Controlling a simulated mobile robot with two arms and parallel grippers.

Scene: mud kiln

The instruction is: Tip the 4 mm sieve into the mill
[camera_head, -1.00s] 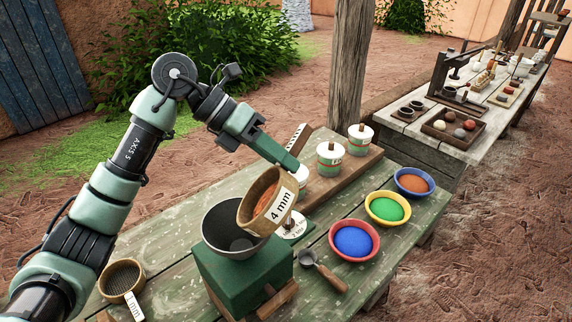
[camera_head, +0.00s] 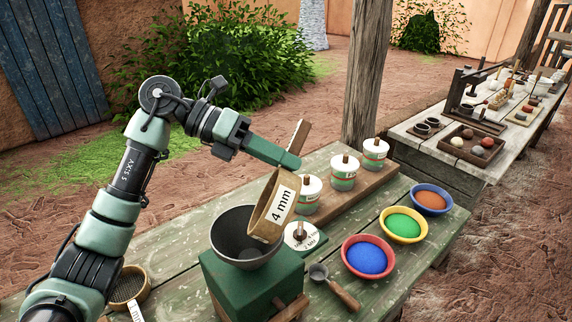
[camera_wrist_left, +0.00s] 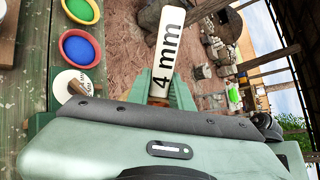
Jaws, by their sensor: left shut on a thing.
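The 4 mm sieve (camera_head: 266,212), a round wooden-rimmed sieve with a white "4 mm" label, is steeply tilted over the right side of the mill's dark hopper (camera_head: 222,228). Its inside faces away, so what it holds is hidden. My left gripper (camera_head: 288,160) is shut on the sieve and holds it at its upper end; a wooden piece sticks up beyond the fingers. In the left wrist view the green fingers (camera_wrist_left: 160,90) show below the label (camera_wrist_left: 168,45). The mill's green body (camera_head: 250,285) stands on the table. My right gripper is not in view.
A 1 mm sieve (camera_head: 128,290) lies left of the mill. Blue (camera_head: 367,258), green (camera_head: 403,225) and orange (camera_head: 431,199) powder bowls stand to the right, with a scoop (camera_head: 335,287) nearer. Lidded jars (camera_head: 343,174) stand behind, near a wooden post (camera_head: 366,80).

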